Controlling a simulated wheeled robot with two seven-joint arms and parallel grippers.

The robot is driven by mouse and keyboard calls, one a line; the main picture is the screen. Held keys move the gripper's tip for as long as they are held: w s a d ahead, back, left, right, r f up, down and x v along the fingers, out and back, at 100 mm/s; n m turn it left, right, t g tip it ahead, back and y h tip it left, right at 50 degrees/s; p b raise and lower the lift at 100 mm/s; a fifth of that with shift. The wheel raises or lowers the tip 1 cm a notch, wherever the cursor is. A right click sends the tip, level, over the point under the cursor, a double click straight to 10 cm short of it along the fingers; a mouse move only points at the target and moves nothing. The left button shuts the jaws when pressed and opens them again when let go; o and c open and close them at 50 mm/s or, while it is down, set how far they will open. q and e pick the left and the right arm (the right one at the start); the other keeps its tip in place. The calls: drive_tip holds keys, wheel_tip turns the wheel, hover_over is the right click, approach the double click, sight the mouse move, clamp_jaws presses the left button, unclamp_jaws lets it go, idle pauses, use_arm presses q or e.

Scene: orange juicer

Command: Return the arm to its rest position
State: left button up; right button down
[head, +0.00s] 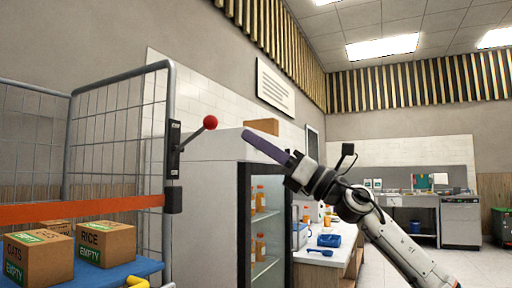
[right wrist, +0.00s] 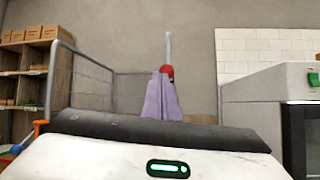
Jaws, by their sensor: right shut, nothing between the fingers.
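My right arm (head: 395,240) comes in from the lower right in the head view and reaches up to the left. My right gripper (head: 265,147) is at its end, with its purple fingers shut and nothing between them. The fingers also show in the right wrist view (right wrist: 161,100), pointing away from the camera. In the head view they are beside the top of the glass-door fridge, with the red-knobbed lever (head: 210,122) to their left. In the right wrist view the red knob (right wrist: 167,71) shows just beyond the fingertips. My left gripper is out of view.
A wire cage cart (head: 170,90) with an orange bar stands at left, holding cardboard boxes (head: 105,243) on a blue surface. The fridge (head: 208,215) holds orange bottles. A counter (head: 335,258) with a blue item stands behind my arm. Floor (head: 467,262) shows clear at lower right.

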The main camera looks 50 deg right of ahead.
drive_tip(key=shift+f, duration=0.1)
idle(0.5)
drive_tip(key=w+d+f+m+h+p, duration=0.1)
drive_tip(key=w+f+m+h, duration=0.4)
drive_tip(key=f, duration=0.6)
drive_tip(key=w+d+f+m+h, duration=0.1)
drive_tip(key=w+f+m, duration=0.2)
drive_tip(key=f+m, duration=0.6)
drive_tip(key=a+f+m+g+h+p, duration=0.15)
drive_tip(key=f+m, duration=0.25)
drive_tip(key=f, duration=0.9)
drive_tip(key=a+f+m+g+h, duration=0.2)
drive_tip(key=f+m+g, duration=0.15)
drive_tip(key=f, duration=1.05)
drive_tip(key=s+a+f+m+g+p, duration=0.15)
drive_tip(key=s+a+f+m, duration=0.35)
drive_tip(key=f, duration=0.5)
drive_tip(key=s+a+f+m+g, duration=0.3)
drive_tip(key=s+a+f, duration=0.3)
drive_tip(key=f, duration=0.4)
drive_tip(key=s+a+f+m+g+y, duration=0.2)
drive_tip(key=s+a+f, duration=0.3)
drive_tip(key=a, duration=0.5)
drive_tip(key=s+a+f+m+g+y, duration=0.1)
drive_tip(key=s+a+f+m+g, duration=0.2)
drive_tip(key=s+a, duration=0.6)
wheel_tip(320, 180, down, 2)
drive_tip(key=shift+s+a+f+m+y+p, duration=0.1)
drive_tip(key=shift+s+a+m+y+p, duration=0.1)
drive_tip(key=shift+a+m+y+p, duration=0.45)
